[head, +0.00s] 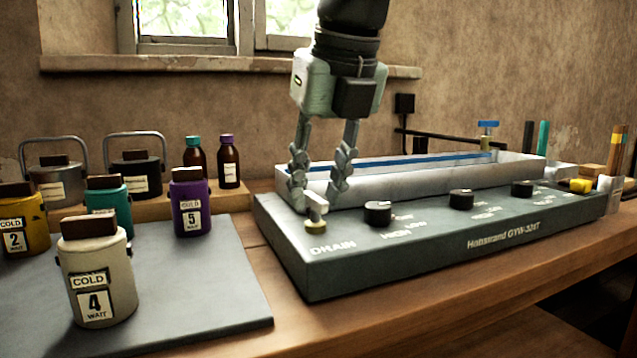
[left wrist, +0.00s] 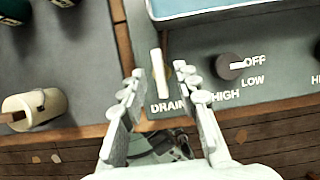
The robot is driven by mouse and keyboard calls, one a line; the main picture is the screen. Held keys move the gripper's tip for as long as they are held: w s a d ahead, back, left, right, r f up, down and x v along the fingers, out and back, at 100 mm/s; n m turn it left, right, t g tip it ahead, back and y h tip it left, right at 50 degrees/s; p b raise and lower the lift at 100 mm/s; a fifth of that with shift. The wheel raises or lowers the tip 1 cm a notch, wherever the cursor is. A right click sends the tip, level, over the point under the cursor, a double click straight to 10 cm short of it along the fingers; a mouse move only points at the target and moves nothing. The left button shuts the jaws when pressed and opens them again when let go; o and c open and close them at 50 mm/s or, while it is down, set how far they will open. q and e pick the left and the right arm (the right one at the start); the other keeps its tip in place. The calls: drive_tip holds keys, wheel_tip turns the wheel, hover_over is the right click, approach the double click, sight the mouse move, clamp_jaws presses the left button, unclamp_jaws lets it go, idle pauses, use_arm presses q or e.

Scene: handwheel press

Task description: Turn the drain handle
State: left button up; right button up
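The drain handle (head: 316,207) is a small pale lever on a brassy round base at the left front corner of the grey machine (head: 420,243), beside the word DRAIN. In the left wrist view the handle (left wrist: 156,72) is a pale bar pointing away from the gripper, lying between the lines of the two fingers. My left gripper (head: 322,190) points down over this corner with its fingers apart; it is open and empty. In the left wrist view the open fingertips (left wrist: 159,70) are on either side of the handle, with visible gaps. My right gripper is not in view.
Dark knobs (head: 378,213) line the machine's front top, with a white-walled basin (head: 430,183) behind. A grey mat (head: 190,295) at left holds several labelled canisters, including a cream one (head: 97,275). Bottles (head: 229,163) stand on a wooden shelf behind.

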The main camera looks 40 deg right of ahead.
use_arm(q)
drive_tip(key=d+v, duration=0.1)
drive_tip(key=v, duration=1.1)
drive_tip(key=shift+a, duration=0.4)
drive_tip(key=shift+s, duration=0.1)
